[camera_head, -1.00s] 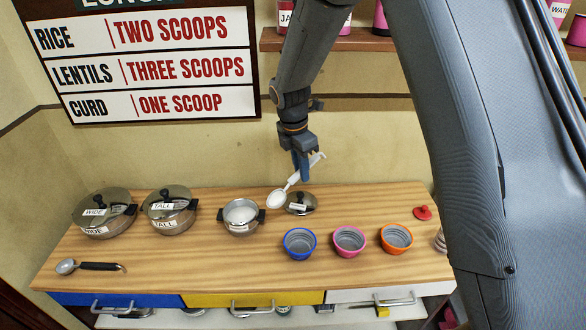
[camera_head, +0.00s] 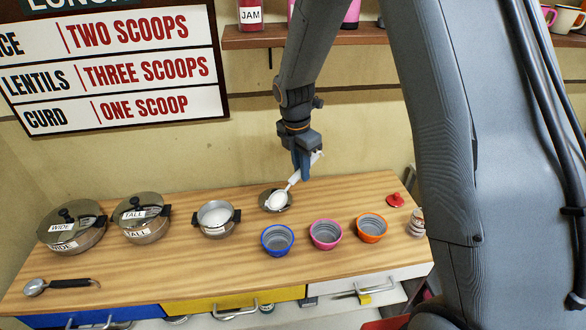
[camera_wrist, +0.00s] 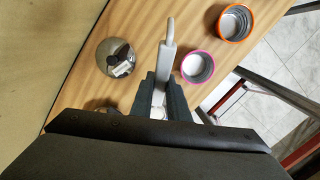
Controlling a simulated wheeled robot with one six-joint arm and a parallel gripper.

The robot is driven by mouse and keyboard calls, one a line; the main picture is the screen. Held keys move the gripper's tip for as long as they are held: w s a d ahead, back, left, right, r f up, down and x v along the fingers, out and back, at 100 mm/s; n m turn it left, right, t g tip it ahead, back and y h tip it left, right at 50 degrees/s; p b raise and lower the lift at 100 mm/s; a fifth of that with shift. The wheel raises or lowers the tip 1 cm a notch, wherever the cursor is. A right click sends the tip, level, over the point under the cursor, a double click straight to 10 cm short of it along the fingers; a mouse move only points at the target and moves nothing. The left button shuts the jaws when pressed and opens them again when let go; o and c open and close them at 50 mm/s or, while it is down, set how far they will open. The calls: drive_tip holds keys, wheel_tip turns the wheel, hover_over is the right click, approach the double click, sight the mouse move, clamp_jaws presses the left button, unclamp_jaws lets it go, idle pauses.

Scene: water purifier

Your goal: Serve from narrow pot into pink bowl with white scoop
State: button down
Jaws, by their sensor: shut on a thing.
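My gripper (camera_head: 301,170) is shut on the handle of the white scoop (camera_head: 294,181) and holds it in the air, tilted, bowl end down and left. The scoop's bowl overlaps the small pot lid (camera_head: 287,206) behind it. Whether the scoop holds food I cannot tell. An open pot (camera_head: 215,217), likely the narrow one, stands left of the scoop; its label is too small to read. The pink bowl (camera_head: 326,234) stands right and in front of the scoop and looks empty. The wrist view shows the scoop handle (camera_wrist: 167,47) and pink bowl (camera_wrist: 197,67); the scoop's bowl is hidden there.
A blue bowl (camera_head: 277,240) and an orange bowl (camera_head: 371,228) flank the pink one. Lidded wide (camera_head: 72,229) and tall (camera_head: 141,218) pots stand at left. A black-handled ladle (camera_head: 60,285) lies front left. A red item (camera_head: 396,200) and a jar (camera_head: 416,222) are at right.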

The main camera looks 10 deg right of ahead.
drive_tip(key=s+d+f+h+b, duration=0.1)
drive_tip(key=s+d+b, duration=0.1)
drive_tip(key=d, duration=0.4)
drive_tip(key=s+d+f+t+h+b, duration=0.1)
drive_tip(key=s+d+b, duration=0.2)
drive_tip(key=d+b, duration=0.2)
drive_tip(key=shift+d, duration=0.85)
idle(0.9)
drive_tip(key=b, duration=0.3)
drive_tip(key=shift+s+a+r+t+h, duration=0.15)
drive_tip(key=shift+s+a+t+h, duration=0.15)
drive_tip(key=shift+s+a+h, duration=0.1)
drive_tip(key=shift+s+a+r+t+h+b, duration=0.4)
drive_tip(key=shift+s+a+r+h+b, duration=0.1)
drive_tip(key=shift+a+r+h, duration=0.3)
idle(1.3)
drive_tip(key=d+y+p, duration=0.1)
drive_tip(key=p, duration=0.3)
drive_tip(key=w+g+p, duration=0.1)
drive_tip(key=p, duration=0.3)
drive_tip(key=shift+d+y, duration=0.4)
